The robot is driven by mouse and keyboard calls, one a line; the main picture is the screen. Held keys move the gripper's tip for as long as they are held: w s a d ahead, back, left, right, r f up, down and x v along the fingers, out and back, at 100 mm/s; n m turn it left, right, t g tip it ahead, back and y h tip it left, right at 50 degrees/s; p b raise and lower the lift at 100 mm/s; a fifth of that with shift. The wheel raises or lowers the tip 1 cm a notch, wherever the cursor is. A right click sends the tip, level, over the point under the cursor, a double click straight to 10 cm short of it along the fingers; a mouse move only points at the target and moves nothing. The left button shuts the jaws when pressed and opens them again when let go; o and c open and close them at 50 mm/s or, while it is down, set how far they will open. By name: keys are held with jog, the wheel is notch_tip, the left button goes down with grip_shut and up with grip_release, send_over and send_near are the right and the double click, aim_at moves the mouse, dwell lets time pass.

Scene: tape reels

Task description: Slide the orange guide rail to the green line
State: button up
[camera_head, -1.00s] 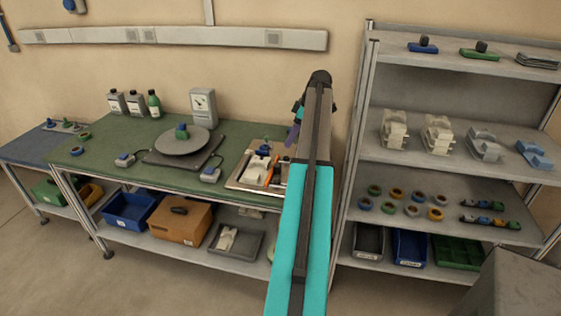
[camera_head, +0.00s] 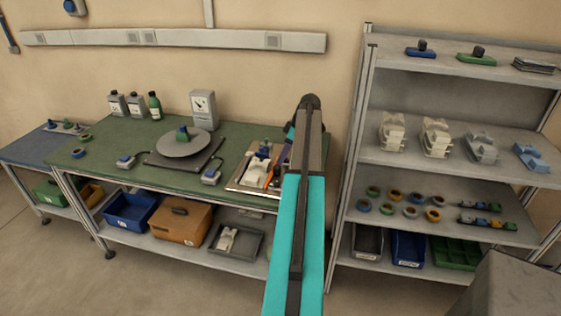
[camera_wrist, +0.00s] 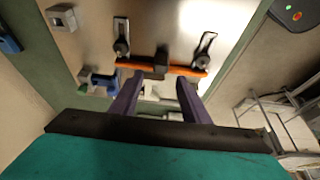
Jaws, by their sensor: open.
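The orange guide rail (camera_wrist: 133,66) lies across the pale board (camera_wrist: 160,22) in the wrist view, with a dark block (camera_wrist: 160,62) at its middle. A slotted metal bracket with a dark knob stands at each end. In the head view the rail (camera_head: 268,179) is a thin orange strip on the board (camera_head: 236,184), partly hidden by my arm. My gripper (camera_wrist: 158,82) is open, its purple fingers apart and pointing at the rail's middle, with nothing seen between the tips but the board area. Contact cannot be told. I cannot make out the green line.
A turntable (camera_head: 184,145) and small control boxes stand left of the board on the green bench (camera_head: 110,170). A tall shelf (camera_head: 470,155) with parts and bins is close on the right. In the wrist view a small grey block (camera_wrist: 61,17) sits on the board.

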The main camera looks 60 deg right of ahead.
aim_at(277, 166)
jog(key=shift+p+x, duration=0.8)
jog(key=shift+x, duration=2.25)
grip_shut()
